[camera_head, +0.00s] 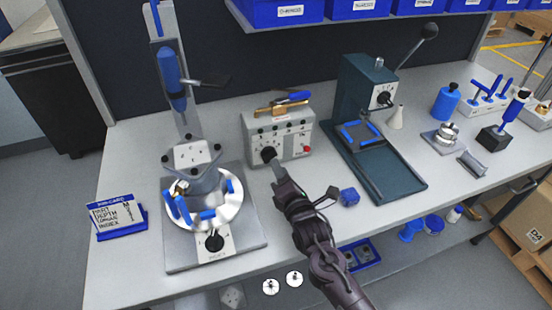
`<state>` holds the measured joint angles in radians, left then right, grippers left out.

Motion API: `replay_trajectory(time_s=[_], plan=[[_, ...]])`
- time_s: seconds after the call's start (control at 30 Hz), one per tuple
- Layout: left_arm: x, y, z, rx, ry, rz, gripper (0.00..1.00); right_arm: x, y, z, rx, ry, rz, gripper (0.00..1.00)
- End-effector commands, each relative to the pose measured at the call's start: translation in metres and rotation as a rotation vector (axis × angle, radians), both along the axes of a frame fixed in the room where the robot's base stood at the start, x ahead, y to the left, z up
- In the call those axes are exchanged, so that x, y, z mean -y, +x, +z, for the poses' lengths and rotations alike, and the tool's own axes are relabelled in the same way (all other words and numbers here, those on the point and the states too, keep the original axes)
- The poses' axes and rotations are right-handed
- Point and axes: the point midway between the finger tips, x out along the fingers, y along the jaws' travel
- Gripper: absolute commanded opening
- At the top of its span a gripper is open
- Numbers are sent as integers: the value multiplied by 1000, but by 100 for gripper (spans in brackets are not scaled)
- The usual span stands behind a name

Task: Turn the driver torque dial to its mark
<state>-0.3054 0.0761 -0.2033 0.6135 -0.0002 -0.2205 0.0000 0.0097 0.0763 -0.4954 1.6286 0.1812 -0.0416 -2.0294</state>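A grey control box (294,146) stands on the bench with a black dial (268,154) on the left of its front face. A brass-coloured driver with a blue grip (283,104) lies on top of the box. My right gripper (276,170) comes up from below, its narrow fingertips pointing at the dial and close to it. From this angle I cannot tell whether they touch the dial or how far apart they are. The dial's mark and pointer are too small to read. My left gripper is out of view.
A fixture with a round plate (236,212) and its own black knob (214,241) stands left. A dark green press (352,92) stands right. A blue card holder (122,222) stands far left.

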Motion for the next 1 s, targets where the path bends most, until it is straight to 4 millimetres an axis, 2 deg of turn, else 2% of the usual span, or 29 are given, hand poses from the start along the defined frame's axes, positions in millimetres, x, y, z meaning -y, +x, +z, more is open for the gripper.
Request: replay_trajectory(time_s=[0.1,0.23,0.63,0.67,0.9,1.0], plan=[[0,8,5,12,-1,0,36,-7,21,2,0,2,-1,34],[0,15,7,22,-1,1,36,-11,34,1,0,0,-1,34],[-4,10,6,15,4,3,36,-13,40,0,-1,0,-1,34],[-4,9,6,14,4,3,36,-13,40,0,-1,0,-1,32],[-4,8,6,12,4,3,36,-13,40,0,-1,0,-1,1],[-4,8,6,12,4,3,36,-13,40,0,-1,0,-1,0]])
